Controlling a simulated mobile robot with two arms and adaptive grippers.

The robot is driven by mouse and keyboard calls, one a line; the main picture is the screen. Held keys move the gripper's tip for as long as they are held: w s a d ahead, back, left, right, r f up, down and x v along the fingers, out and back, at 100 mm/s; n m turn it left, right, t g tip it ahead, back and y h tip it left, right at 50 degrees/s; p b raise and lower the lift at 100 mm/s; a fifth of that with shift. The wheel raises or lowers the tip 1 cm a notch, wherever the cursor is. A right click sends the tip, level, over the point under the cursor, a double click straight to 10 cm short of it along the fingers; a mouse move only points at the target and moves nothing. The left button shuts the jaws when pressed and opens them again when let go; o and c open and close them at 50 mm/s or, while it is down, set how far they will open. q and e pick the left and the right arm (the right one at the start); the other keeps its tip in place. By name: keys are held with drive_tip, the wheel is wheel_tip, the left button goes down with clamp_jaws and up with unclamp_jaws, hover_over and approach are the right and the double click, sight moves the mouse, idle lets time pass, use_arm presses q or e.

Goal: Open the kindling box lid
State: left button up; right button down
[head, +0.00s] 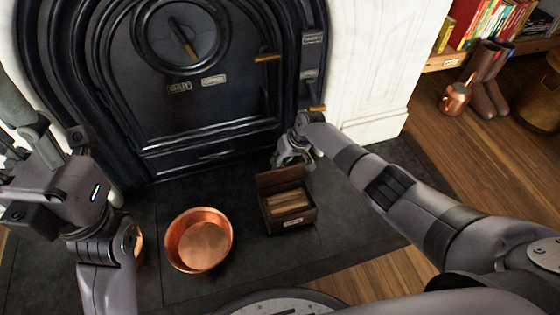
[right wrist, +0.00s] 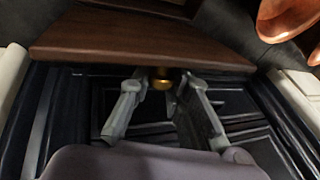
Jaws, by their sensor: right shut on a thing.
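The kindling box (head: 290,222) is a small dark wooden box on the hearth, with split sticks (head: 287,203) inside. Its lid (head: 280,177) stands raised at the box's back edge. In the right wrist view the lid (right wrist: 140,42) is a broad brown board with a small brass knob (right wrist: 162,82). My right gripper (head: 293,158) is behind the raised lid, its fingertips (right wrist: 165,84) closed at the knob. The exact contact is partly hidden. My left gripper (head: 18,150) is at the left edge, away from the box; its fingers are unclear.
A copper pan (head: 200,240) sits on the dark hearth left of the box. The black fireplace (head: 195,110) rises behind. A copper mug (head: 455,99) and brown boots (head: 485,75) stand far right. Bare hearth lies between the pan and box.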

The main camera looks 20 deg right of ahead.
drive_tip(key=shift+s+d+f, duration=0.15)
drive_tip(key=shift+f, duration=0.1)
idle(0.3)
drive_tip(key=c, duration=1.8)
unclamp_jaws()
drive_tip(key=o, duration=0.3)
drive_tip(key=shift+r, duration=0.1)
drive_tip(key=shift+o, duration=0.2)
drive_tip(key=shift+r, duration=0.15)
drive_tip(key=v, duration=1.1)
drive_tip(key=shift+d+r, duration=0.15)
drive_tip(key=shift+r, duration=0.15)
